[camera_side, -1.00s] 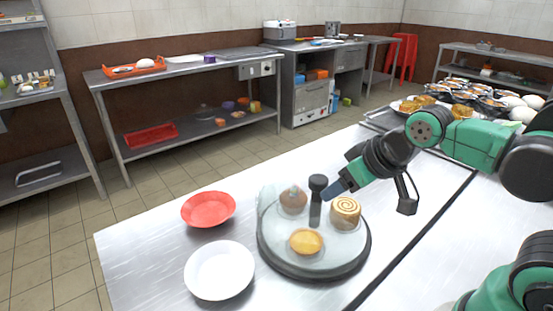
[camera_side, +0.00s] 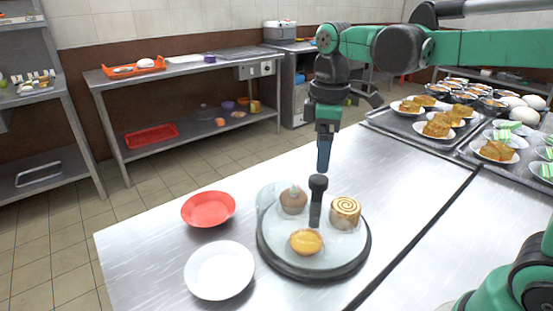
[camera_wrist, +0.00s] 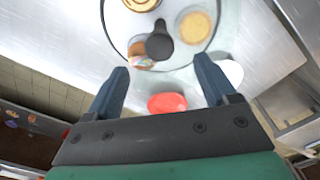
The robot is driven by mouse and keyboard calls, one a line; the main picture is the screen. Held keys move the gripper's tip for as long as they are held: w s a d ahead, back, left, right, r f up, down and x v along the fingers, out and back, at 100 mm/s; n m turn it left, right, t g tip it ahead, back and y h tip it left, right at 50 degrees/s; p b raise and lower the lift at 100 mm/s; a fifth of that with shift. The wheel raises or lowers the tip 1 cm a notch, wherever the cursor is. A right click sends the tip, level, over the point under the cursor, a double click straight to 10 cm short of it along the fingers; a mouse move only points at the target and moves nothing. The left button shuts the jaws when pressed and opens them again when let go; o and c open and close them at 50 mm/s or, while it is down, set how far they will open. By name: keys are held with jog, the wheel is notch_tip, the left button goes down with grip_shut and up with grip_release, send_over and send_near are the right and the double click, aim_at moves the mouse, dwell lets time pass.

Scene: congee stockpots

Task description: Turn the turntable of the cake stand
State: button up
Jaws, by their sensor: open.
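The cake stand (camera_side: 290,267) sits on the steel table, with a pale round turntable (camera_side: 335,248) on a dark base. A dark upright post with a rounded top (camera_side: 317,185) rises from it; the wrist view also shows this post (camera_wrist: 159,43). Around the post are a brown cupcake (camera_side: 293,200), a yellow tart (camera_side: 306,241) and a spiral roll (camera_side: 345,211). My gripper (camera_side: 323,168) points down just above the post top in the side view. Its fingers are apart and empty in the wrist view (camera_wrist: 160,72). Whether it touches the post is unclear.
A red plate (camera_side: 208,209) and a white plate (camera_side: 220,270) lie left of the stand. Trays with plated cakes (camera_side: 437,129) and bowls stand at the back right. The table's front left is clear.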

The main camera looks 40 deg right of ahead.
aim_at(319, 178)
jog(key=shift+w+f, duration=0.15)
jog(key=shift+f, duration=2.65)
jog(key=shift+c, duration=0.2)
grip_shut()
